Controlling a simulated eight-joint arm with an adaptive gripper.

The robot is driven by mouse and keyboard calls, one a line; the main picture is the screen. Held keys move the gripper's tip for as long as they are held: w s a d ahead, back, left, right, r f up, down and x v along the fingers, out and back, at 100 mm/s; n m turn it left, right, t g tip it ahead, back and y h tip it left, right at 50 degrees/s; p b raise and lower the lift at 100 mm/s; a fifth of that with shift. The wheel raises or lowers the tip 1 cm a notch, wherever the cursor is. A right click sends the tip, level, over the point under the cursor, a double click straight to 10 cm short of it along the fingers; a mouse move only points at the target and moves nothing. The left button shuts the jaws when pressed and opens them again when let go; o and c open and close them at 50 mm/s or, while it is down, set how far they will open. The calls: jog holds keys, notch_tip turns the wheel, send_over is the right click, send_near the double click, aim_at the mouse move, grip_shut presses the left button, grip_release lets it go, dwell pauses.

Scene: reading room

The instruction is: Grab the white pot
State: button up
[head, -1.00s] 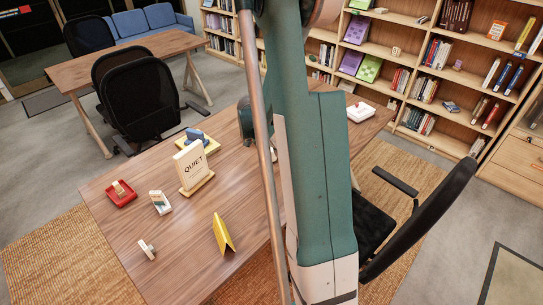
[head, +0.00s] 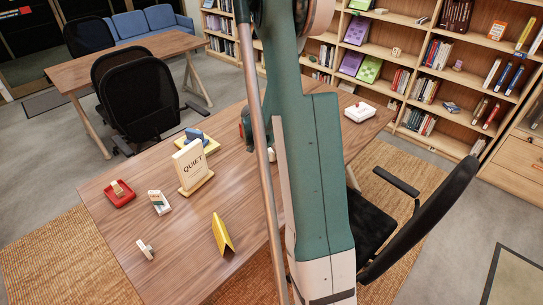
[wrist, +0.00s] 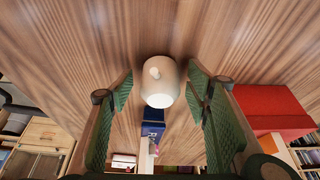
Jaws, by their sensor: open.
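The white pot (wrist: 160,88) stands on the wooden table (wrist: 240,25) in the wrist view, a small rounded pale vessel with a knob or handle-like bump. My gripper (wrist: 160,94) is open, with one green-padded finger on each side of the pot. Gaps show between the pot and both fingers, and nothing is held. In the head view my arm hides most of the gripper and the table area around it.
A blue lettered object (wrist: 152,130) stands just past the pot, and a red block (wrist: 275,108) is to the right. In the head view, a QUIET sign (head: 191,164), a yellow folded card (head: 221,235) and a red tray (head: 119,194) sit on the table's left part.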

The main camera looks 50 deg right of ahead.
dwell(0.3)
jog(key=c, duration=1)
jog(key=shift+r, duration=0.15)
jog(key=shift+r+p, duration=1.05)
jog(key=shift+r, duration=3.85)
